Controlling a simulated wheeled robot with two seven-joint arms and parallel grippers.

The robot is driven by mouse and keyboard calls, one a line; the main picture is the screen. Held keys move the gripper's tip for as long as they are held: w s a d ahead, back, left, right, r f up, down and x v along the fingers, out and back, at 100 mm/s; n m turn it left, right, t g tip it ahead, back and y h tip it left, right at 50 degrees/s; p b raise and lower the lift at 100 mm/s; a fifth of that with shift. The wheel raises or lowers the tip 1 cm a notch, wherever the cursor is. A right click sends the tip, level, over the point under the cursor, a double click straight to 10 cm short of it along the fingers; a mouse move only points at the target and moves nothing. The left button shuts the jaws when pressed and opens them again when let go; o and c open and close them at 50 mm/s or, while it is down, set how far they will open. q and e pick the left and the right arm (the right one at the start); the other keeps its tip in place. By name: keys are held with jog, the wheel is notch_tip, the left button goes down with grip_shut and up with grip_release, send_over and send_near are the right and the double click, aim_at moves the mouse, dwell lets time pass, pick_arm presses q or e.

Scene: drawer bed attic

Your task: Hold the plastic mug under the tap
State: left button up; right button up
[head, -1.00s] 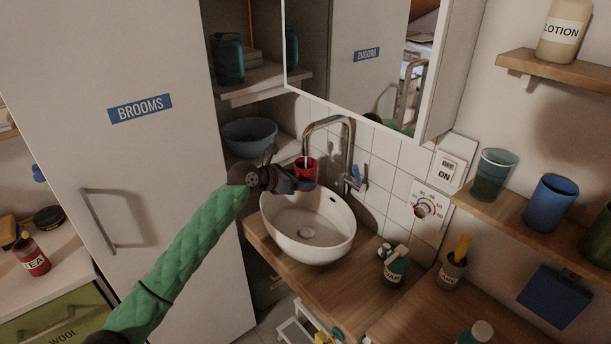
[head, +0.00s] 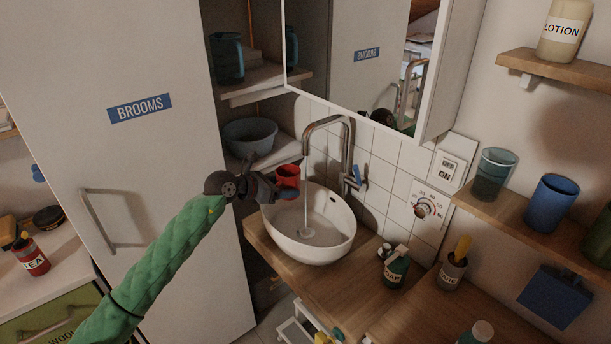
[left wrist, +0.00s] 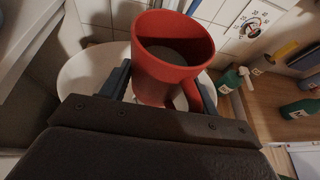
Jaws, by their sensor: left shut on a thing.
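The red plastic mug (head: 287,177) is upright in my left gripper (head: 280,190), which is shut on it. In the left wrist view the mug (left wrist: 170,60) stands between the two fingers (left wrist: 163,88), and something greyish shows inside it. The tap (head: 347,150) is a curved metal spout with a blue lever. A thin stream of water (head: 306,195) falls from it into the white basin (head: 330,248). The mug is just left of the stream, over the basin's left rim. My right gripper is not in view.
A soap bottle (head: 396,267) and a grey cup (head: 452,270) stand on the wooden counter right of the basin. The mirror cabinet (head: 432,85) overhangs behind the tap. The tall brooms cupboard (head: 150,150) stands at the left.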

pick_arm(q)
jog(key=s+a+r, duration=0.1)
jog(key=s+a, duration=0.3)
jog(key=a, duration=0.2)
jog(key=shift+s, duration=0.15)
dwell(0.3)
dwell(0.4)
